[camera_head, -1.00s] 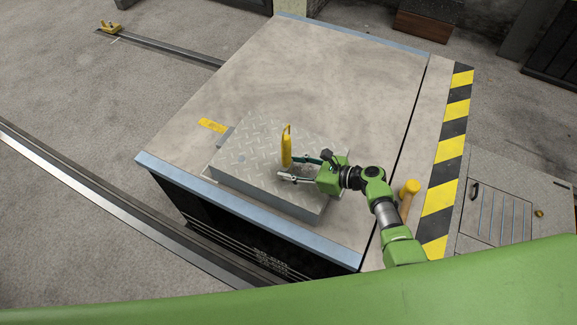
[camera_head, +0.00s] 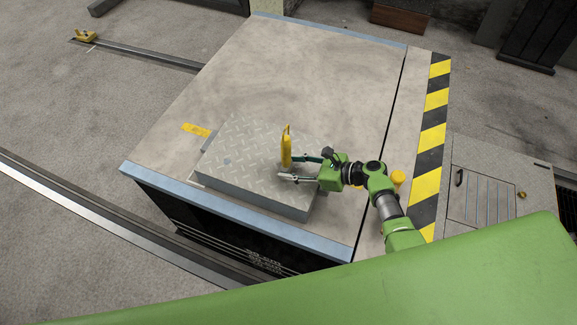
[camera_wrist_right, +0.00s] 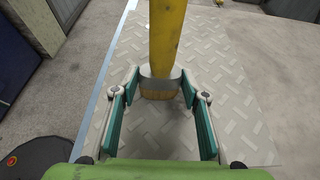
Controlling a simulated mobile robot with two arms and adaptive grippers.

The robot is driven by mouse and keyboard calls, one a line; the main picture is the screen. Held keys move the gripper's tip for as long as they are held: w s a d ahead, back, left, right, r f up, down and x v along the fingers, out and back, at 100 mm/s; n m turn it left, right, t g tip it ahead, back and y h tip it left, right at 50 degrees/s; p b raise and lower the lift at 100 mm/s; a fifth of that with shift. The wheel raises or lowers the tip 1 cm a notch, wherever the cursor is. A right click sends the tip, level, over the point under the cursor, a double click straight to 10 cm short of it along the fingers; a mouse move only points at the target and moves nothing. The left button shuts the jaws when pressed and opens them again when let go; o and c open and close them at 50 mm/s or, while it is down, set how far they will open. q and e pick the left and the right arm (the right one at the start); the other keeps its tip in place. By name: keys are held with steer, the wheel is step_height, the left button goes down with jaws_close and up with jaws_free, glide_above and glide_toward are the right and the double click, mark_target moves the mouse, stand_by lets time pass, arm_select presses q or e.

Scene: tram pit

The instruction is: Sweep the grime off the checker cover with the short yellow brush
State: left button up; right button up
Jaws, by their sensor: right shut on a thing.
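The checker cover (camera_head: 245,150) is a grey, diamond-patterned slab on the pit's pale deck. It also fills much of the right wrist view (camera_wrist_right: 222,95). A small bluish mark (camera_head: 227,161) lies on its left part; I cannot clearly make out other grime. My right gripper (camera_head: 287,168) is over the right part of the cover, shut on the short yellow brush (camera_head: 286,146). The brush stands upright, and in the wrist view its yellow handle (camera_wrist_right: 167,35) and grey collar show between the fingers. I cannot tell whether its bristles touch the cover. My left gripper is out of view.
A yellow strip (camera_head: 196,130) lies left of the cover. A yellow-topped item (camera_head: 398,177) stands right of my right arm, by a black-and-yellow hazard band (camera_head: 428,155). A blue-edged drop (camera_head: 230,212) runs along the front. The deck behind the cover is clear.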

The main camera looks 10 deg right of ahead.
steer(key=shift+s+d+f, duration=0.1)
steer(key=shift+s+d, duration=0.1)
steer(key=shift+d, duration=0.45)
steer(key=shift+s+d+f, duration=0.1)
steer(key=shift+s+d, duration=0.05)
steer(key=shift+d, duration=0.5)
steer(key=shift+s+d+r, duration=0.1)
steer(key=shift+s+d, duration=0.1)
steer(key=shift+d, duration=0.55)
steer(key=shift+s+d+r, duration=0.1)
steer(key=shift+s+d, duration=0.05)
steer(key=shift+d, duration=0.6)
steer(key=shift+s+d+f, duration=0.1)
steer(key=shift+s+d, duration=0.05)
steer(key=shift+d, duration=0.55)
